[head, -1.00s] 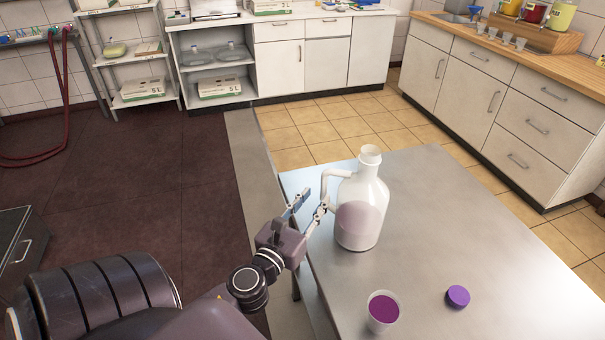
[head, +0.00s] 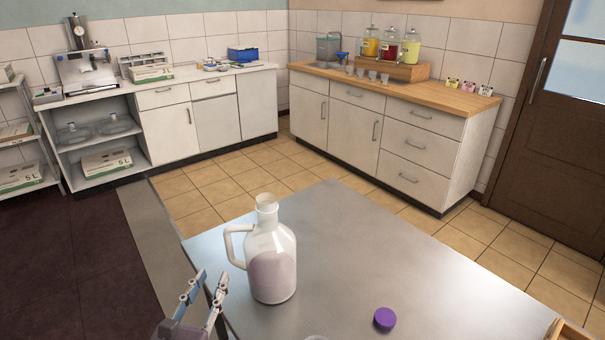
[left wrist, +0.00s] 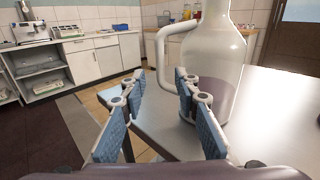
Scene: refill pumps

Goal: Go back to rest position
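A white translucent jug (head: 272,250) with a side handle stands upright and uncapped on the steel table, partly filled with something purple. It also shows in the left wrist view (left wrist: 221,75). A purple cap (head: 384,319) lies on the table to its right. My left gripper (head: 209,283) is at the table's left edge, just left of the jug and apart from the handle. In the left wrist view its blue-padded fingers (left wrist: 157,85) are spread with nothing between them. My right gripper is not in view.
The steel table (head: 400,262) is mostly bare right of the jug. Far cabinets (head: 375,135) carry dispensers on a wooden top. A brown door (head: 560,140) stands at the right.

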